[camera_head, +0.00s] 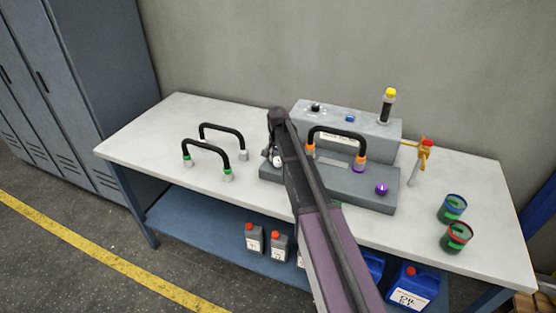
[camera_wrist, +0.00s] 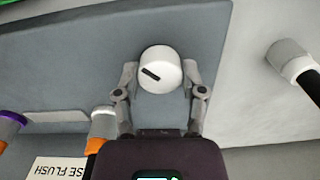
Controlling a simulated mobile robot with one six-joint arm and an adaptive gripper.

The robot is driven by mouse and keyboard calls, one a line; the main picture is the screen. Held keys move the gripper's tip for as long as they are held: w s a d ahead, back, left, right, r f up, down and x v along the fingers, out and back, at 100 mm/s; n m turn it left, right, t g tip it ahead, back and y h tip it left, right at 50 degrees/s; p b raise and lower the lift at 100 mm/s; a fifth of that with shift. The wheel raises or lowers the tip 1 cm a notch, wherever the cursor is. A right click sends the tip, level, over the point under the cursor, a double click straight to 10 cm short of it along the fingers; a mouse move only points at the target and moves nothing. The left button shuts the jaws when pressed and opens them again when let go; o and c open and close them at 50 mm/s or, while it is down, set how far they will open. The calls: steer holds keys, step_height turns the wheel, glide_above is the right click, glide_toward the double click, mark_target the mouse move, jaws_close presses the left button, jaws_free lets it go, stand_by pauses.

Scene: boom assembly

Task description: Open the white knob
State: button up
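The white knob (camera_wrist: 161,76) is round, with a short dark slanted mark on its face, and sits on the grey fixture panel (camera_wrist: 75,75) in the wrist view. In the head view a small part of the knob (camera_head: 277,161) shows beside my gripper, at the left end of the grey fixture (camera_head: 345,184). My gripper (camera_wrist: 158,68) has one finger on each side of the knob, with narrow gaps seeming to remain. It looks open around the knob. In the head view my gripper (camera_head: 270,154) is largely hidden by my arm.
A black handle with orange collars (camera_head: 338,131) stands close right of my gripper. A purple knob (camera_head: 382,188) is farther right. Two cans (camera_head: 453,208) stand right.

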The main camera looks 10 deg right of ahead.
steer(key=shift+n, duration=0.4)
steer(key=shift+c, duration=0.2)
steer(key=n, duration=0.3)
steer(key=shift+n, duration=1.9)
steer(key=o, duration=1.2)
steer(key=shift+c, duration=0.2)
steer(key=shift+m, duration=0.4)
